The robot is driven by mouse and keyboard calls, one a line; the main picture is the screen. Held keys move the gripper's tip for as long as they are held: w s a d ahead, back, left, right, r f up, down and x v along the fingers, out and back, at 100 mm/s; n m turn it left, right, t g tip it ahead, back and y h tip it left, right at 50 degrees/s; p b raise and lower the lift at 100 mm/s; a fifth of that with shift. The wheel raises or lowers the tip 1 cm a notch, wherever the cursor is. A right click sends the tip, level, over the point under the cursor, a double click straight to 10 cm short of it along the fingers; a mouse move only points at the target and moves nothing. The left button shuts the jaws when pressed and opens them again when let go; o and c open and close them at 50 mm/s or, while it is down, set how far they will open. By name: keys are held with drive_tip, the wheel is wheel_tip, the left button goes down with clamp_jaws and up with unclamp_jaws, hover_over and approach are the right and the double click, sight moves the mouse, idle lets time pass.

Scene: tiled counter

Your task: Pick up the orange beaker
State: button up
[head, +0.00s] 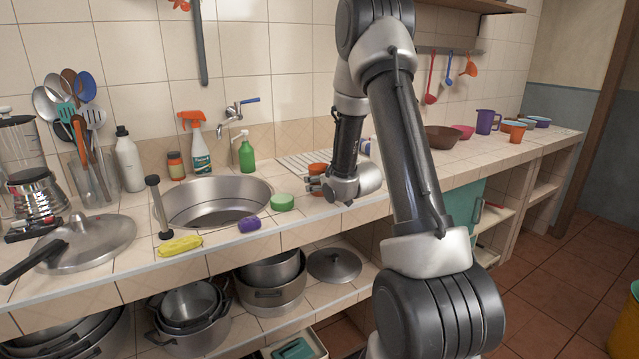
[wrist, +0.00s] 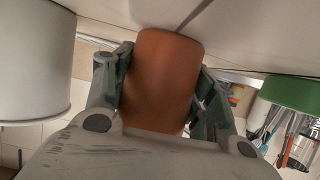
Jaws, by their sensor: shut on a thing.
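The orange beaker (head: 318,169) is at the counter, right of the sink and in front of the white drainer; my gripper hides part of it in the head view. In the wrist view the beaker (wrist: 162,75) fills the space between the two fingers. My gripper (head: 316,184) is shut on its sides, and the green-grey finger pads (wrist: 162,98) press it from left and right. I cannot tell whether the beaker's base touches the counter.
A green sponge (head: 283,202) lies left of my gripper, beside the sink (head: 215,203). A purple sponge (head: 249,224) and yellow cloth (head: 180,245) lie near the front edge. A white cylinder (wrist: 35,60) stands close in the wrist view. Bowls and cups stand farther right.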

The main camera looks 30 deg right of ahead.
wheel_tip(320, 180, up, 10)
idle(0.6)
